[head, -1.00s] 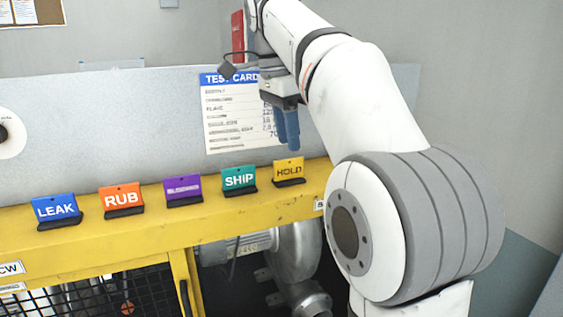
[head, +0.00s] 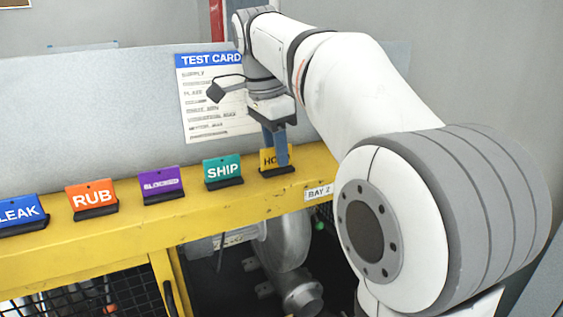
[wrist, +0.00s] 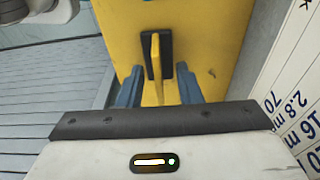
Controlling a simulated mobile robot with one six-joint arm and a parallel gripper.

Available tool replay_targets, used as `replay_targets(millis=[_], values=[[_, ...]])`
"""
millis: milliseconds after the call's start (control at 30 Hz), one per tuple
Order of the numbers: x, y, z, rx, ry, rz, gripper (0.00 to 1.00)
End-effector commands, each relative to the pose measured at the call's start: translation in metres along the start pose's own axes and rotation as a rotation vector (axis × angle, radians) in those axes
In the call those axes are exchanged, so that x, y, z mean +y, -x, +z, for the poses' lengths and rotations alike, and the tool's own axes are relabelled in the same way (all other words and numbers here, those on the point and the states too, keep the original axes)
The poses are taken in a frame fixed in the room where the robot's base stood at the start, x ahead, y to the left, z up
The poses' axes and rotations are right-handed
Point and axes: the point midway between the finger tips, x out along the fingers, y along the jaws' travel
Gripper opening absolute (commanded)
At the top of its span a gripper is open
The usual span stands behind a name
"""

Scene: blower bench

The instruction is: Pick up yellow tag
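The yellow tag (head: 266,161), lettered "HOLD", stands upright in a black holder at the right end of the row on the yellow beam. In the head view my gripper (head: 281,160) covers its right part. In the wrist view the tag (wrist: 156,70) shows edge-on, with its black holder (wrist: 168,52) around its foot. My gripper (wrist: 159,84) is open there, with one blue finger on each side of the tag and a gap visible on both sides. I cannot tell how far the fingertips reach down along the tag.
On the yellow beam (head: 120,237) stand a teal SHIP tag (head: 222,169), a purple tag (head: 161,183), an orange RUB tag (head: 92,195) and a blue LEAK tag (head: 20,211). A test card (head: 205,105) is on the grey panel behind. A metal blower (head: 287,240) sits below the beam.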

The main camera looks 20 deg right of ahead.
Motion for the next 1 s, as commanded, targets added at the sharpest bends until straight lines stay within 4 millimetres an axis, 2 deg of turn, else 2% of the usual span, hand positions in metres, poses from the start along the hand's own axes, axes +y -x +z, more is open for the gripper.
replay_targets(millis=[267, 667, 1000], values=[[-0.0001, -0.0042, 0.0004, 0.0, 0.001, 0.0, 0.32], [-0.0002, -0.004, 0.0007, 0.0, 0.002, 0.0, 0.01], [-0.0003, -0.0038, 0.001, 0.0, 0.002, 0.0, 0.0]])
